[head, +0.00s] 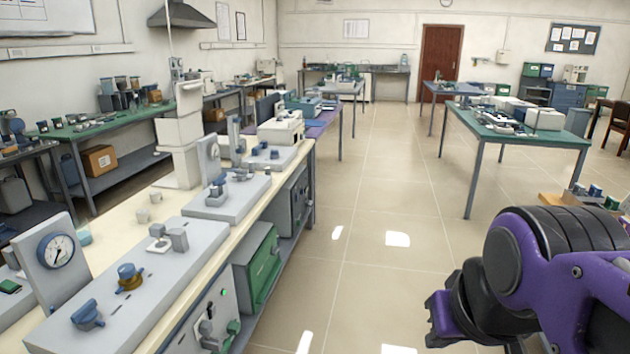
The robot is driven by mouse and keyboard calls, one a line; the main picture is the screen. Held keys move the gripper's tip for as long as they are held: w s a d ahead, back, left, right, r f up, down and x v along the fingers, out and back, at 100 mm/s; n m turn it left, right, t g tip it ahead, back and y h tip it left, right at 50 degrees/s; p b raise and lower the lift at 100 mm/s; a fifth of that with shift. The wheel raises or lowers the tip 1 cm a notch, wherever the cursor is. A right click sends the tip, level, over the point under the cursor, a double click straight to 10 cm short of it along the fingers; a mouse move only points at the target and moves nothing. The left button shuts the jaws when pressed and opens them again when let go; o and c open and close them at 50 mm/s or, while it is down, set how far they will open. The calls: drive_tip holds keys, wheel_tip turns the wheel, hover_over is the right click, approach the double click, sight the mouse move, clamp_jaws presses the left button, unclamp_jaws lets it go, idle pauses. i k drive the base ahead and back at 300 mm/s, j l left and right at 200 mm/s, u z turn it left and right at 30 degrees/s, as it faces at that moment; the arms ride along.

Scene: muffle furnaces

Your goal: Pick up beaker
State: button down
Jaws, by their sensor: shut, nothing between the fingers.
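I cannot make out a beaker for certain. Small pale pieces (143,215) stand on the cream bench top (165,207) at the left, too small to identify. A pale green piece (84,237) sits near the dial gauge, partly hidden behind the grey apparatus. My purple and black arm fills the lower right, over the floor and well apart from the bench. My gripper cannot be made out in this view.
Grey apparatus (120,290) with a dial gauge (57,250) covers the near bench. A green box (258,262) stands below the top. A green-topped table (540,142) stands at right. The tiled aisle (390,185) is clear.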

sight(81, 226)
drive_tip(key=i+u, duration=0.4)
drive_tip(key=i+l+u, duration=0.15)
drive_tip(key=i+u, duration=0.2)
drive_tip(key=i+l+u, duration=0.25)
drive_tip(key=i+u, duration=0.15)
